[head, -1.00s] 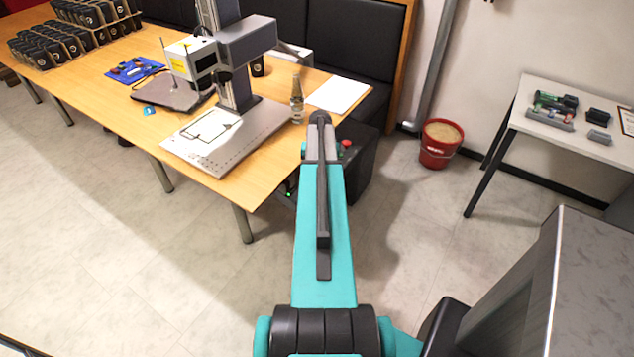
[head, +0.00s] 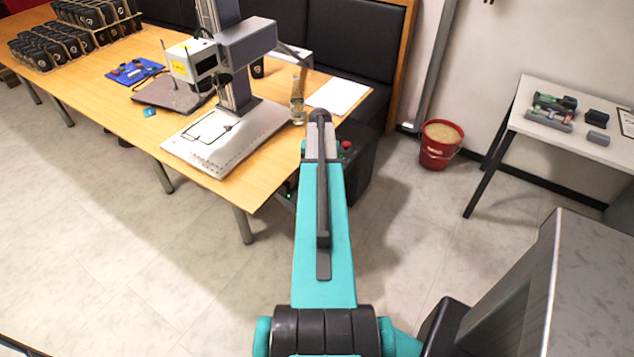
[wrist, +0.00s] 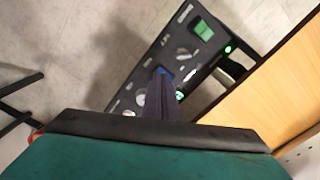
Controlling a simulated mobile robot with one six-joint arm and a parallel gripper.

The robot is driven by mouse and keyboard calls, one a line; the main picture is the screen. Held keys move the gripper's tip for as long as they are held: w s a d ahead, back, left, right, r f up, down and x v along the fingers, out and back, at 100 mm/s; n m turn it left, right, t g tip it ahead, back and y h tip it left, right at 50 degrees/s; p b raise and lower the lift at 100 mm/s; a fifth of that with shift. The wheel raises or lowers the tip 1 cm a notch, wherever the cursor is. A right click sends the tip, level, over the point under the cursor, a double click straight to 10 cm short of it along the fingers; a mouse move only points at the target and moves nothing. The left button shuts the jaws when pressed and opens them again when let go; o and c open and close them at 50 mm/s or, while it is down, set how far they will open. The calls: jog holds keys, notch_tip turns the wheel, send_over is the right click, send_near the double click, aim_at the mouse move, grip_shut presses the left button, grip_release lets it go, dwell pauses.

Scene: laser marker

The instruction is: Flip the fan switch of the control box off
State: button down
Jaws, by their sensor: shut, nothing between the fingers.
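The control box is a dark box; in the head view (head: 358,172) it stands on the floor by the table's right end, partly hidden by my arm. A red button (head: 346,145) shows on its top. In the wrist view its dark panel (wrist: 140,83) carries a green switch (wrist: 203,29), a lit green lamp (wrist: 228,49), several silver switches or knobs and small white labels, too blurred to read. My gripper (wrist: 161,80) is shut and empty over the panel's middle. A blue patch shows at its tip; I cannot tell whether it touches a switch. In the head view my arm hides the gripper.
The wooden table (head: 110,105) bears the laser marker (head: 225,60), a glass bottle (head: 297,100) and paper (head: 338,95). Its edge (wrist: 265,95) is close right of the panel in the wrist view. A red bucket (head: 438,152) and white side table (head: 540,125) stand right.

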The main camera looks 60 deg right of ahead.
jog(key=shift+r+p, duration=1.15)
jog(key=shift+r, duration=1.4)
